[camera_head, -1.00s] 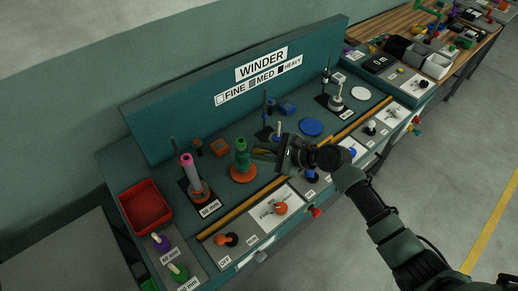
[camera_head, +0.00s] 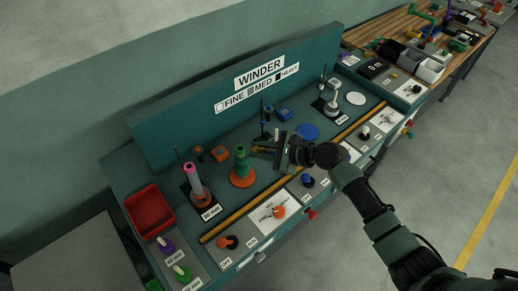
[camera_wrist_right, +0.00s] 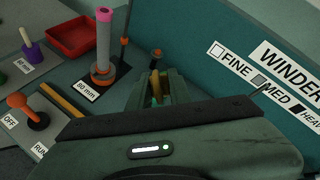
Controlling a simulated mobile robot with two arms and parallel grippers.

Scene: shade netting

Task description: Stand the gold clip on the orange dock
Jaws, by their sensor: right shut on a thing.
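My right gripper (camera_head: 262,148) is shut on the gold clip (camera_head: 260,150), which shows as a small gold piece between the fingers, mostly hidden by them. In the right wrist view a bit of the gold clip (camera_wrist_right: 155,86) shows between the fingers, beyond the dark wrist body. The orange dock (camera_head: 242,180) is a round orange disc on the bench, with a stepped green piece (camera_head: 241,160) standing on it. The gripper points left, at about the height of the green piece's top and just to its right. I cannot tell whether they touch. My left gripper is not in view.
A pink-topped grey post (camera_head: 193,180) and a red tray (camera_head: 150,210) stand to the left. A yellow-brown rail (camera_head: 270,201) runs along the front. The WINDER panel (camera_head: 258,78) rises at the back.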

